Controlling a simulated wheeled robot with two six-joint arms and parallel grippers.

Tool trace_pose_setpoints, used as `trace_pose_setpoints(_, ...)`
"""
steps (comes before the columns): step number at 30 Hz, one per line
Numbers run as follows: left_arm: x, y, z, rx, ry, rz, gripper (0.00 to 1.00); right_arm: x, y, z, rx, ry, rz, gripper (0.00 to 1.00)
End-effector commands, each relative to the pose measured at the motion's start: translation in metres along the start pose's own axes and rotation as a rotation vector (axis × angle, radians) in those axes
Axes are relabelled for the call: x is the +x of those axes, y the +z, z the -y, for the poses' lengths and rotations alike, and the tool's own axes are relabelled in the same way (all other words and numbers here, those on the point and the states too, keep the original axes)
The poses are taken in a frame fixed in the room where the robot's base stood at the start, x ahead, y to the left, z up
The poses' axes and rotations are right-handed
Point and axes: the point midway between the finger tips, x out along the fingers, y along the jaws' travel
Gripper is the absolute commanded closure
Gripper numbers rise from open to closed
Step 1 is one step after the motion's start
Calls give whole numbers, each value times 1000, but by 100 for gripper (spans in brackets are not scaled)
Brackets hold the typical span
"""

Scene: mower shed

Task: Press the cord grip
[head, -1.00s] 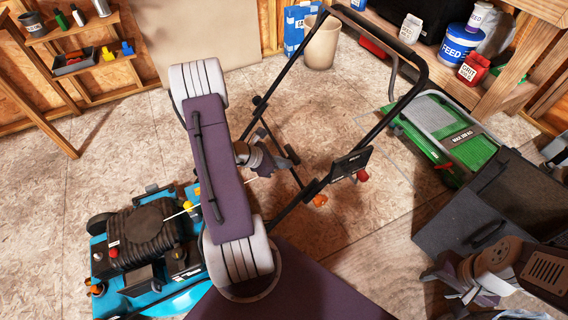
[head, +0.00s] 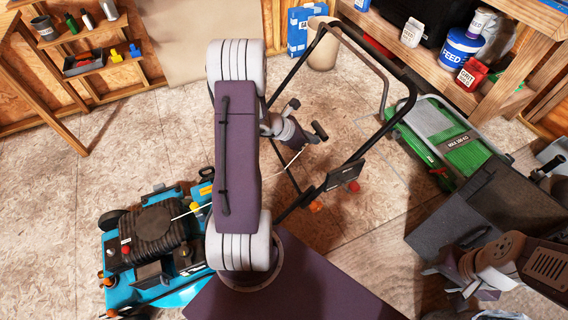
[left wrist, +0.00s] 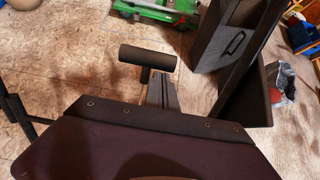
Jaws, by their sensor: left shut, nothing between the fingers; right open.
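The teal mower (head: 150,250) stands at the lower left, with a black engine cover. A pale cord (head: 289,163) runs taut from it, behind my left arm, to my left gripper (head: 300,134). The black T-shaped cord grip (head: 320,131) is at the fingertips of this gripper, which is shut; whether it is held is hard to tell. In the left wrist view the grip's crossbar (left wrist: 148,57) lies just beyond the fingers (left wrist: 162,92). My right gripper (head: 466,285) is open at the lower right, apart from the mower.
The mower's black handlebar (head: 410,85) rises around my left gripper, with a dark panel (head: 346,175) and red knob on it. A green machine (head: 440,135) and dark box (head: 490,210) stand right. Shelves line the back. Floor at the left is clear.

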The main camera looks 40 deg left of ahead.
Motion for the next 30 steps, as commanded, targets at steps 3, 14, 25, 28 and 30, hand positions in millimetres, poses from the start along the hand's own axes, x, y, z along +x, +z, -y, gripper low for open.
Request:
trace_pose_setpoints(3,-5,32,0,5,-1,4,100,-20,-2,0,0,0,0,54)
trace_pose_setpoints(14,-3,64,-1,1,1,3,100,-35,-4,1,0,0,0,54)
trace_pose_setpoints(25,-3,66,-2,2,3,9,100,-35,-4,1,0,0,0,54)
trace_pose_setpoints(28,-2,65,-2,2,3,10,100,-33,-3,1,0,0,0,54)
trace_pose_setpoints(30,1,60,-4,3,1,9,100,-29,-3,1,0,0,0,54)
